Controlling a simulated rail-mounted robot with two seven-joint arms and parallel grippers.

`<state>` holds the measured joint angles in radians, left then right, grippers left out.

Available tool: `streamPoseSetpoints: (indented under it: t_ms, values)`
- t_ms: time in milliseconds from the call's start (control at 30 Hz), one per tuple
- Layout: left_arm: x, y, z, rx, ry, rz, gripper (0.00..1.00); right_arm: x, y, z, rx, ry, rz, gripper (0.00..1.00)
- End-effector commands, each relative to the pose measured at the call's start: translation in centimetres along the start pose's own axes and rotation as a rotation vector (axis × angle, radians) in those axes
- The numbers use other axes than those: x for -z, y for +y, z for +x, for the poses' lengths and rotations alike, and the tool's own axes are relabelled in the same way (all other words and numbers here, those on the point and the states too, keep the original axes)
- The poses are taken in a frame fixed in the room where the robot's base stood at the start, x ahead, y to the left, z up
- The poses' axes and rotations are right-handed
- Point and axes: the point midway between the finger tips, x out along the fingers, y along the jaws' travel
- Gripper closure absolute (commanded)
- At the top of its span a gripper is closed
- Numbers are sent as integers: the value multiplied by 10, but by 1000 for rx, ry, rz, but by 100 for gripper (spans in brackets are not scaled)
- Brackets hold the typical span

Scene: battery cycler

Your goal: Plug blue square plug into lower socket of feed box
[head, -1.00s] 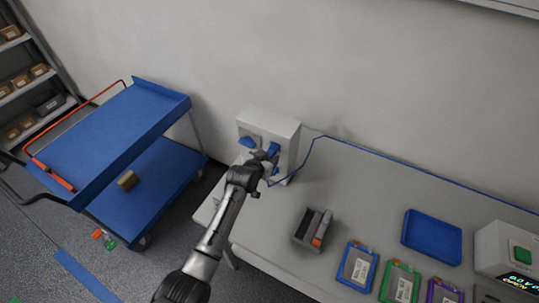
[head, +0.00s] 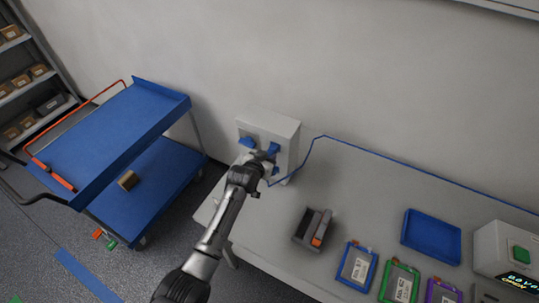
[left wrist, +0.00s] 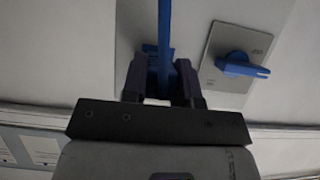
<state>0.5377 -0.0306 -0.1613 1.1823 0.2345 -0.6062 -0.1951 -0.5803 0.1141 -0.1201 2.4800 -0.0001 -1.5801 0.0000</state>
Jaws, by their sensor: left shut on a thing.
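The feed box (head: 281,131) is a pale box against the wall at the left end of the table. Its front has a blue rotary handle (head: 247,142), also in the left wrist view (left wrist: 242,66), and a blue part (head: 274,149) just above my gripper. My left gripper (head: 266,160) is at the box's front, low down. In the left wrist view the left gripper (left wrist: 161,80) is shut on the blue plug (left wrist: 153,79), whose blue cable (left wrist: 165,25) runs up the picture. The lower socket is hidden, and I cannot tell how deep the plug sits. My right gripper is out of view.
The blue cable (head: 430,181) loops from the box and runs along the table's back edge. A dark holder (head: 312,228), framed cards (head: 357,266) and a blue tray (head: 432,236) are on the table (head: 365,196). A blue cart (head: 115,130) stands at left.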

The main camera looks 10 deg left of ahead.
Motion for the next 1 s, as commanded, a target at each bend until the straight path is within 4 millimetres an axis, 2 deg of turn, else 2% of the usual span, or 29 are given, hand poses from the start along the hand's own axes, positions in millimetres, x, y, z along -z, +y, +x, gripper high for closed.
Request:
streamPoseSetpoints:
  t_ms: [1000]
  values:
    - [-15,0,-35,1,-1,1,86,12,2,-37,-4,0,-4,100]
